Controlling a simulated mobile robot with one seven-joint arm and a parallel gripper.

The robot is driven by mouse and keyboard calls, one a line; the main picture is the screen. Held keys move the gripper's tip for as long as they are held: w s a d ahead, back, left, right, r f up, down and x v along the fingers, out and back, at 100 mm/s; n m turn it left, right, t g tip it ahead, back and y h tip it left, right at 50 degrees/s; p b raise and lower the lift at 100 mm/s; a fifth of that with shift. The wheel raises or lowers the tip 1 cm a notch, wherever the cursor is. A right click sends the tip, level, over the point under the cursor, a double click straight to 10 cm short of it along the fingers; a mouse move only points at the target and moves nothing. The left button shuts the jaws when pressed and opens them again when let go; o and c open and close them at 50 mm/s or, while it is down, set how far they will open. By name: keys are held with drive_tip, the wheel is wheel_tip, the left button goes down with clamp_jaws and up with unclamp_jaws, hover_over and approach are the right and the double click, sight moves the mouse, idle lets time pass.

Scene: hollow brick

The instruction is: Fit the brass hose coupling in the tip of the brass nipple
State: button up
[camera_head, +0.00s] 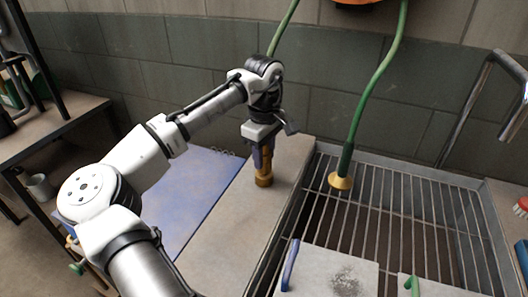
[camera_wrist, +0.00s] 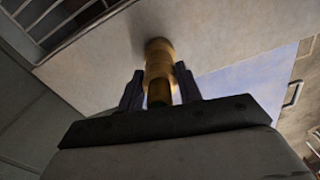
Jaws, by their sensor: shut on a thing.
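My gripper (camera_head: 264,158) points down over the pale stone ledge. Its two dark fingers (camera_wrist: 160,88) are shut on the brass hose coupling (camera_wrist: 158,92), which has a dark green end on the near side in the wrist view. Beyond the fingertips, in line with the coupling, a wider brass piece (camera_wrist: 158,48), apparently the nipple, meets the ledge. It also shows under the gripper in the head view (camera_head: 264,181). The two brass parts look end to end. I cannot tell whether they touch or how far one is inside the other.
A green hose (camera_head: 372,92) hangs with a flared brass end (camera_head: 340,181) over the metal grate (camera_head: 400,215), right of my gripper. A blue mat (camera_head: 205,180) lies left of the ledge (camera_head: 225,235). A grey board (camera_head: 335,275) is in front. The tiled wall (camera_head: 190,85) is behind.

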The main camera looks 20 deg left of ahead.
drive_tip(key=shift+f, duration=0.3)
drive_tip(key=o, duration=1.1)
drive_tip(key=shift+r, duration=0.1)
wheel_tip(320, 180, up, 14)
drive_tip(key=shift+f+b, duration=0.2)
drive_tip(key=shift+b, duration=0.3)
